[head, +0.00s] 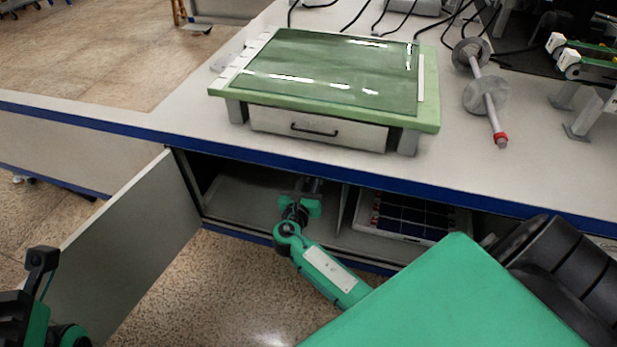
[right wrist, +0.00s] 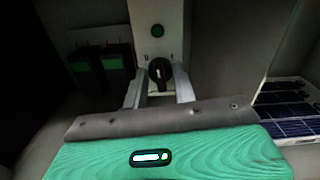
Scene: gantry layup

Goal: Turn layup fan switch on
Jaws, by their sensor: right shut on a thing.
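The fan switch is a black rotary knob (right wrist: 160,72) on a pale upright panel (right wrist: 143,14) in the right wrist view. Its white mark looks roughly upright, with small unreadable labels at either side above. A green round lamp or button (right wrist: 157,31) sits above it; I cannot tell if it is lit. My right gripper (right wrist: 160,88) is shut on the knob, one finger on each side. In the head view my right gripper (head: 311,186) reaches into the open cabinet under the bench, and the knob is hidden. Of my left arm only part shows at lower left; its fingers do not show.
The cabinet door (head: 130,250) stands open at left. A divider (head: 343,208) and a tray of dark blue panels (head: 410,215) are to the right inside. Two dark boxes with green faces (right wrist: 115,64) sit left of the switch. A green-topped unit (head: 330,75) stands on the bench above.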

